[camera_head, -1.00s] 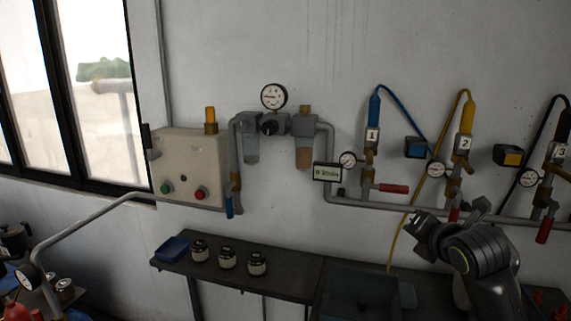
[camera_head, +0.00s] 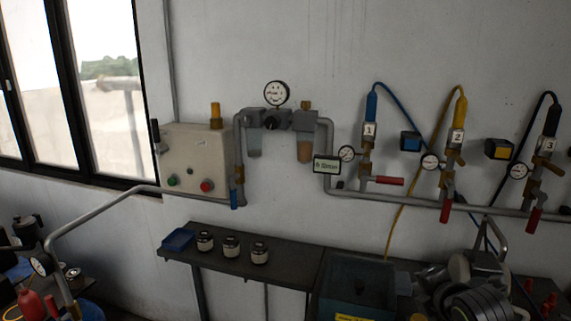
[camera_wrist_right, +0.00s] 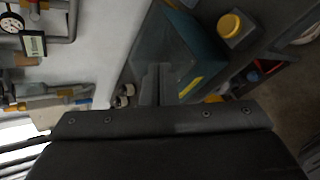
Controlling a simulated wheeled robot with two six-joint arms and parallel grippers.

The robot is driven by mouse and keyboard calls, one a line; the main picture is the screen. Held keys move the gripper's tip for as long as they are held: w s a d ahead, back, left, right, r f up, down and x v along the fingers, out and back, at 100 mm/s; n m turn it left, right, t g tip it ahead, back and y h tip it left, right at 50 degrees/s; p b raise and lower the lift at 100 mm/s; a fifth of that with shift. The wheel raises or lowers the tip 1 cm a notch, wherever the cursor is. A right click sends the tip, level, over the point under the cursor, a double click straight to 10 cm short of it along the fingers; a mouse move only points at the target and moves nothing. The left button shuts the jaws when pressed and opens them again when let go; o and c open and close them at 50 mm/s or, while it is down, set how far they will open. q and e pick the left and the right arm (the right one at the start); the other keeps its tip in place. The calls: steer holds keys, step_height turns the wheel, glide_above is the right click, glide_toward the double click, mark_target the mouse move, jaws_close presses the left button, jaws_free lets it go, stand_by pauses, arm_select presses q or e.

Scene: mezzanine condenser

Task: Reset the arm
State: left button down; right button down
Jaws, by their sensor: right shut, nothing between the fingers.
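My right arm is at the lower right of the head view, in front of the dark bench. My right gripper (camera_head: 432,279) is low there, beside a dark bin, and partly hidden by its own arm links. In the right wrist view the gripper's dark body fills the bottom, and its narrow fingers (camera_wrist_right: 156,84) are together with nothing between them. The bin shows behind them. My left gripper is not in view.
A dark bench (camera_head: 290,257) runs along the wall with several jars and a blue tray (camera_head: 178,240). Above are a control box (camera_head: 196,158), piping and numbered valves with red handles (camera_head: 388,181). A teal bin (camera_head: 362,272) stands close to my right arm.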

steer(key=s+f+m+g, duration=0.2)
steer(key=s+f+m, duration=0.4)
steer(key=s+f, duration=0.3)
steer(key=s+d+f+m+g+h, duration=0.1)
steer(key=s+f+m+g, duration=0.1)
steer(key=s+f+m, duration=0.5)
steer(key=s+f+m+g, duration=0.15)
steer(key=s+m, duration=0.35)
steer(key=s, duration=0.5)
steer(key=s+d+f+m+g+h, duration=0.1)
steer(key=s+f+m+g, duration=0.15)
steer(key=s+m, duration=0.45)
step_height(320, 180, down, 26)
steer(key=s+d+n, duration=0.1)
steer(key=n, duration=0.1)
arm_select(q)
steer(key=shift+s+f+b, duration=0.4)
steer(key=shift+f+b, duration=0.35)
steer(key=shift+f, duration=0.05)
arm_select(e)
steer(key=s+a+f+g+y, duration=0.1)
steer(key=s+f+g, duration=0.1)
steer(key=s+f, duration=1.3)
steer(key=shift+f, duration=0.95)
